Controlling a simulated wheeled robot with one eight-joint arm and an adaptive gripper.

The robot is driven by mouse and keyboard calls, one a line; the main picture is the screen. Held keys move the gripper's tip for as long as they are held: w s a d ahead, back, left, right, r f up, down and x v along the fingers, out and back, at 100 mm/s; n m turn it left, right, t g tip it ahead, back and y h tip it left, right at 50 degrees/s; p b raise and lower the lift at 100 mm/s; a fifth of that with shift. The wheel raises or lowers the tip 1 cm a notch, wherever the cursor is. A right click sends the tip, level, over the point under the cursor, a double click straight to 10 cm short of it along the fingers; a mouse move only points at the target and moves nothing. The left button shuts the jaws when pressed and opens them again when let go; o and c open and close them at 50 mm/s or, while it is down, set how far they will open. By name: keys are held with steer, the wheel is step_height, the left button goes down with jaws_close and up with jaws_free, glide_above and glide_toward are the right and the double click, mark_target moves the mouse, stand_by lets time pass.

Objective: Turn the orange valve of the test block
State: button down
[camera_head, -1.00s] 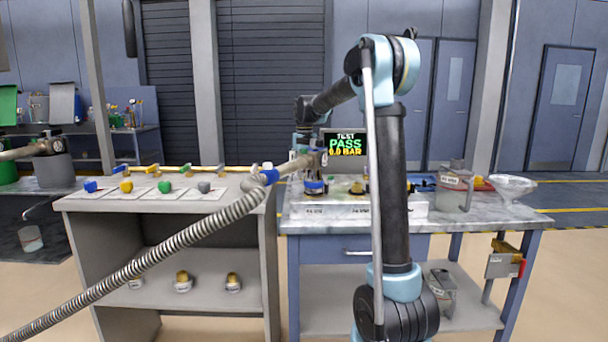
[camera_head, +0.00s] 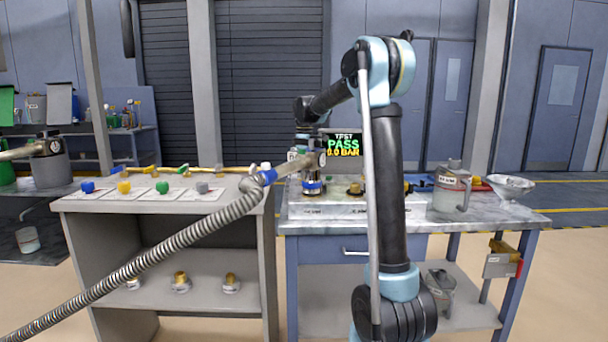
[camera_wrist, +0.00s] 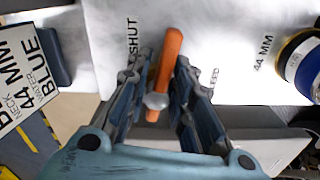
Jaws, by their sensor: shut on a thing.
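The orange valve (camera_wrist: 171,50) shows in the wrist view as a straight orange lever with a round grey pivot, over a white surface. The word SHUT is printed to its left, and partly covered lettering ending in "EED" is to its right. My gripper (camera_wrist: 164,60) has its two fingers on either side of the lever and is shut on it. The lever lies nearly along the fingers, its upper end leaning slightly right. In the head view the gripper and lever are hidden behind the hose end. The test screen (camera_head: 344,146) reads TEST PASS 0.0 BAR.
A ribbed hose (camera_head: 180,245) crosses in front of the grey stand (camera_head: 72,205) to the marble-topped bench (camera_head: 480,215). A jug (camera_head: 447,193) and a funnel (camera_head: 510,184) stand at the bench's right. In the wrist view a blue-banded fitting (camera_wrist: 301,65) is close on the right.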

steer(key=shift+w+d+n, duration=0.1)
steer(key=shift+w+n, duration=0.15)
steer(key=shift+n, duration=0.75)
steer(key=c, duration=1.5)
jaws_free()
steer(key=shift+c, duration=0.2)
steer(key=shift+r, duration=0.1)
steer(key=shift+r, duration=0.35)
step_height(320, 180, up, 11)
